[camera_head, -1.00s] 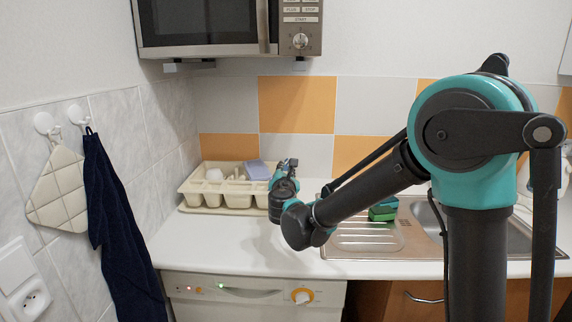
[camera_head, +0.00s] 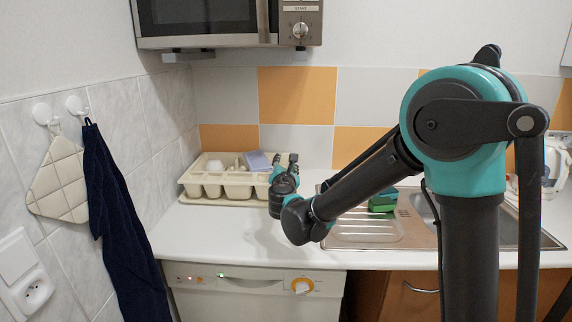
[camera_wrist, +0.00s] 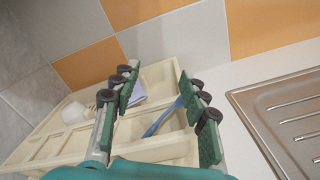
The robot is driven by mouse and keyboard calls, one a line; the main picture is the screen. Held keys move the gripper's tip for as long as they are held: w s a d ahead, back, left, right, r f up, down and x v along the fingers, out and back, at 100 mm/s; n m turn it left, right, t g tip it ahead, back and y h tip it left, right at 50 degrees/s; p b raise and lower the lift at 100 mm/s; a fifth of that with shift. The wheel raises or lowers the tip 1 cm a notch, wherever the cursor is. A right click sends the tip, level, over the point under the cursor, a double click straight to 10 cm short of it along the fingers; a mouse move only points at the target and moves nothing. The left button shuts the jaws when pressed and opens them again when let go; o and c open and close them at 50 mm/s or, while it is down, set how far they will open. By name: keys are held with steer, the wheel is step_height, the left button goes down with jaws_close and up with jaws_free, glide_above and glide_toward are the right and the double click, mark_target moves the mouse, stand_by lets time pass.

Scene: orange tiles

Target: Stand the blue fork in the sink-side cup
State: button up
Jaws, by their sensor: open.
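A blue fork (camera_wrist: 163,118) lies aslant in the right part of the cream drying rack (camera_wrist: 60,143), seen between my fingers in the wrist view. My gripper (camera_wrist: 158,84) is open and empty, its green-padded fingers either side of the fork and apart from it. In the head view my gripper (camera_head: 285,161) is at the right end of the rack (camera_head: 204,190). The rack has several cup-like compartments along its front. The one nearest the sink is mostly hidden behind my gripper in the head view.
A lilac sponge-like block (camera_head: 257,160) and a white item (camera_head: 214,166) are in the rack. The steel sink (camera_head: 365,233) with a green sponge (camera_head: 383,203) is to the right. The microwave (camera_head: 200,22) hangs above. The front counter (camera_head: 215,240) is clear.

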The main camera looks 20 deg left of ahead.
steer(key=shift+s, duration=0.1)
steer(key=v, duration=1.1)
steer(key=shift+s, duration=0.4)
steer(key=shift+s+d, duration=0.1)
steer(key=shift+d, duration=0.05)
